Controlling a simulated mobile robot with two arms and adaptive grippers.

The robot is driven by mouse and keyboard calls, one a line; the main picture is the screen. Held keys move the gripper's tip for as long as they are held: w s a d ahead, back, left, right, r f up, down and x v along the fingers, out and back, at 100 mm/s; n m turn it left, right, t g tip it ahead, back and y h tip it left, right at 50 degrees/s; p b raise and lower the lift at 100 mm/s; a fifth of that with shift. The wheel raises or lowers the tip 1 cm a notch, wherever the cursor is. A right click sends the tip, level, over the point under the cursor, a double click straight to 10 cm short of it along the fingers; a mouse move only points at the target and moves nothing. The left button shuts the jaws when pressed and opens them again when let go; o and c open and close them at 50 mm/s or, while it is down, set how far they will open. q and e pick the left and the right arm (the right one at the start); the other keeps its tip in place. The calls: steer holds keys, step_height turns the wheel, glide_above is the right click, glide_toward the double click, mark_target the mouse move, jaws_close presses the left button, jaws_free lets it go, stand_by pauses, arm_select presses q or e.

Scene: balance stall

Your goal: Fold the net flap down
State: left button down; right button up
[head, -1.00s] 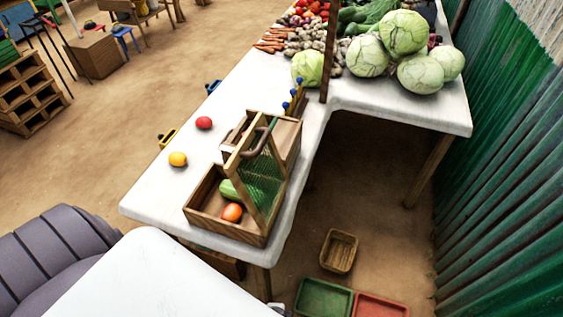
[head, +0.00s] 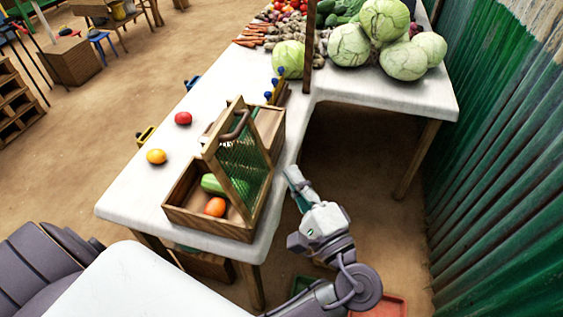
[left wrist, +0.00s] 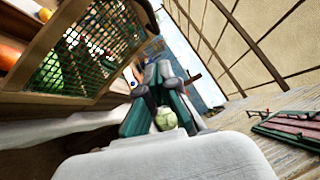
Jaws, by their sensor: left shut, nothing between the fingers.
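The net flap (head: 243,172), a wooden frame with green mesh, stands raised and tilted on the wooden crate (head: 200,223). A curved brown handle (head: 240,124) is on its upper part. A green vegetable (head: 212,184) and an orange-red fruit (head: 214,206) lie in the crate's near compartment. My left gripper (head: 292,178) is shut and empty, to the right of the crate and apart from the flap. The left wrist view shows the fingers (left wrist: 157,85) and, to their upper left, the green mesh (left wrist: 92,45). My right gripper is not in view.
The crate stands on a white table (head: 130,195). A yellow fruit (head: 156,157) and a red one (head: 183,118) lie to its left. Blue-knobbed pegs (head: 276,92), a post (head: 308,50) and cabbages (head: 375,40) are farther back. A corrugated green wall (head: 500,160) bounds the right.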

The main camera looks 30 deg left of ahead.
arm_select(q)
steer(key=s+a+p+x, duration=0.1)
steer(key=p+x, duration=0.3)
steer(key=x, duration=0.7)
steer(key=shift+s+a+r, duration=0.2)
steer(key=shift+s+a, duration=0.2)
steer(key=shift+s, duration=0.1)
steer(key=shift+w+a, duration=0.1)
